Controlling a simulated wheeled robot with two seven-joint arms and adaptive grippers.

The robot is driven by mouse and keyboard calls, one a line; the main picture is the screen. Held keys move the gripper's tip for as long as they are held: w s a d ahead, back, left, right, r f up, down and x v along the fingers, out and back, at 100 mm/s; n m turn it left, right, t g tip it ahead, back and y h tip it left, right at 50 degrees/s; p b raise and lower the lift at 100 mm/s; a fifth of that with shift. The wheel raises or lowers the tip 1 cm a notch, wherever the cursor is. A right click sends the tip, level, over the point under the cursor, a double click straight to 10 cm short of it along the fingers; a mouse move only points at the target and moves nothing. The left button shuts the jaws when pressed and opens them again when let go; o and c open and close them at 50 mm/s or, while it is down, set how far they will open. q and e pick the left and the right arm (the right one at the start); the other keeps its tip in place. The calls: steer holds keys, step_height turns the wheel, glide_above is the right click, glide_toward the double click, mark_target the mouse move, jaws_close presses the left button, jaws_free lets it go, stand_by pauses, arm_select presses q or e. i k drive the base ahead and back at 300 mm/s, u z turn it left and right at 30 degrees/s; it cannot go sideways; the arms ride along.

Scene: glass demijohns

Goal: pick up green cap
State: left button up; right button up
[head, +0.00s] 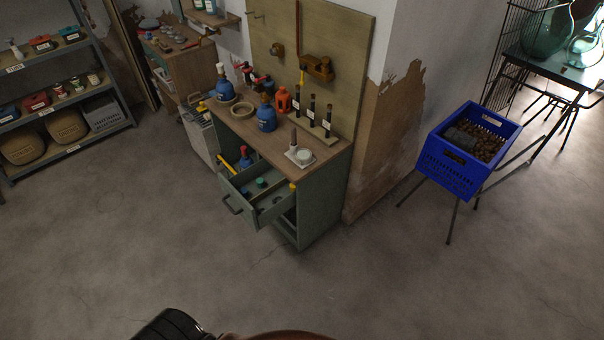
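A small teal-green round item (261,182), which looks like a cap, lies in the open drawer (237,200) of the green workbench cabinet (322,205). It is too small to make out in detail. Other small dark items lie near it in the drawer, and a blue item with a dark red top (245,158) stands toward its left end. Neither gripper shows in the head view. Dark and reddish parts at the bottom edge seem to be mine.
Blue bottles (266,117), an orange bottle (283,100) and dark tubes (311,110) stand on the bench top. A blue crate (455,170) on a thin-legged stand is at right. Shelves (75,88) are at left. The floor (260,285) before the drawer is clear.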

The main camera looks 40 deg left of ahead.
mark_target(259, 181)
steer(key=z, duration=0.15)
steer(key=i, duration=0.75)
steer(key=u, duration=0.45)
steer(key=i, duration=0.75)
steer(key=u, duration=0.75)
